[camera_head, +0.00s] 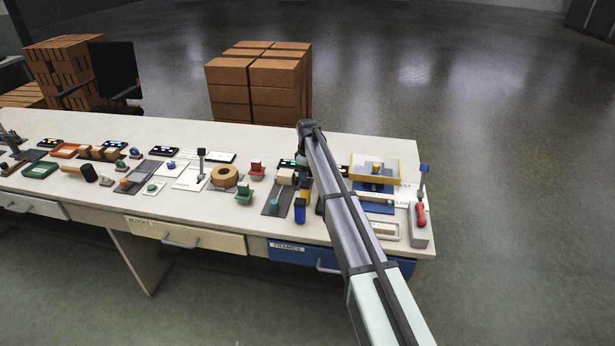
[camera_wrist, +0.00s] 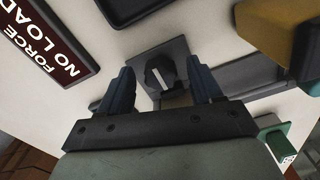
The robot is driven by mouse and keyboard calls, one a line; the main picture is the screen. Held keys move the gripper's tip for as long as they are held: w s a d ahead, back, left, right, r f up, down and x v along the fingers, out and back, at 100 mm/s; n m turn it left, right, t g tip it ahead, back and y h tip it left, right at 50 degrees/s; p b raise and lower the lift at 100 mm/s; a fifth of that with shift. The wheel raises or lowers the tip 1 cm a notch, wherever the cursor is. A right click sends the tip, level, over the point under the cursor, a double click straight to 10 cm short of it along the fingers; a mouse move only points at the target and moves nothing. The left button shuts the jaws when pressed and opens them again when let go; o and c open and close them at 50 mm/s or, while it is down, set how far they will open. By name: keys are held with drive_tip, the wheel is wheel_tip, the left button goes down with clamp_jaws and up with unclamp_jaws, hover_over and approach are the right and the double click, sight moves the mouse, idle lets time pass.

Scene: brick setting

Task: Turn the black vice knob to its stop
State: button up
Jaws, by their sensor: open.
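The black knob (camera_wrist: 158,72) shows in the wrist view with a pale line across its face. It stands in front of a grey square plate (camera_wrist: 178,48). My gripper (camera_wrist: 160,84) is open, with one dark blue-grey finger to the left of the knob and one to the right. Gaps show between the knob and both fingers; their depth relative to the knob is hard to judge. In the head view my arm crosses the right part of the bench, and I cannot make out the knob or the gripper there.
A dark red sign (camera_wrist: 48,38) lies left of the knob, and a black tray (camera_wrist: 140,8) lies beyond it. A yellow block (camera_wrist: 268,28) and a green part (camera_wrist: 280,143) are to the right. Many small fixtures crowd the bench (camera_head: 372,140); a red-handled device (camera_head: 420,215) stands at its right end.

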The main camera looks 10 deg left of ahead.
drive_tip(key=c, duration=1.1)
drive_tip(key=shift+o, duration=0.2)
drive_tip(key=shift+m, duration=0.3)
drive_tip(key=m, duration=0.3)
drive_tip(key=shift+m, duration=0.3)
drive_tip(key=shift+s+m, duration=0.1)
drive_tip(key=shift+m, duration=2.1)
